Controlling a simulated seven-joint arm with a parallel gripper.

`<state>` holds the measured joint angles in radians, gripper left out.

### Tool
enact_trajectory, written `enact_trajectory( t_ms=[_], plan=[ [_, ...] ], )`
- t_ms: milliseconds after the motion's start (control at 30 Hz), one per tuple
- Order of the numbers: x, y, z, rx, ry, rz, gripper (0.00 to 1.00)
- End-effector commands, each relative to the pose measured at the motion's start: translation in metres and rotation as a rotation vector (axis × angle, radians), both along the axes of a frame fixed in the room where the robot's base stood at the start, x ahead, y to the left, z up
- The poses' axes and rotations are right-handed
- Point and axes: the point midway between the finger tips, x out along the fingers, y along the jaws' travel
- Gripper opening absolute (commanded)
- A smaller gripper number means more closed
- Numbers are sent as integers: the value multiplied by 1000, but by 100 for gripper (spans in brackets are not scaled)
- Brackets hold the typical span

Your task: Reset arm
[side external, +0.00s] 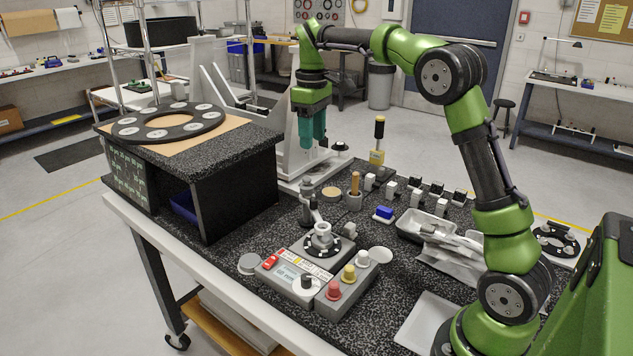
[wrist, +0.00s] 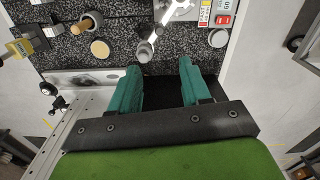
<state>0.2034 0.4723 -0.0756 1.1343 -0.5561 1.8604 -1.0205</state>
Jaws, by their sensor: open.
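My arm is green and black, mounted at the right of the side external view and reaching left over the far side of the bench. My gripper (side external: 312,142) hangs pointing down with two teal fingers, above the speckled bench top (side external: 385,258) and in front of a white upright stand (side external: 292,150). In the wrist view the teal fingers of my gripper (wrist: 160,80) are apart with nothing between them. The gripper is open and empty, and its fingertips are clear of the things on the bench.
A speckled box (side external: 225,165) with a dark ring (side external: 168,122) on top stands left of my gripper. A control box with coloured knobs (side external: 348,285), a wooden-handled pestle in a mortar (side external: 354,195), a yellow-handled tool (side external: 378,145) and a grey tray (side external: 408,230) stand on the bench.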

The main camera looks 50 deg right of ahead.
Motion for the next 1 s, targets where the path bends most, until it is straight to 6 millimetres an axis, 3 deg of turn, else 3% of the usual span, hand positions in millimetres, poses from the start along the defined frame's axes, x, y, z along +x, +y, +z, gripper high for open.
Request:
enact_trajectory(
  t_ms=[367, 467, 533, 767, 1000],
  plan=[
    [3, -3, -1, -12, -17, -44, 47],
    [1, -2, -20, -11, -21, -124, 47],
    [-9, 6, -23, -2, -50, -181, 47],
    [-64, 55, -16, 74, -203, -358, 47],
    [-143, 109, -17, 199, -375, -503, 47]
  ],
)
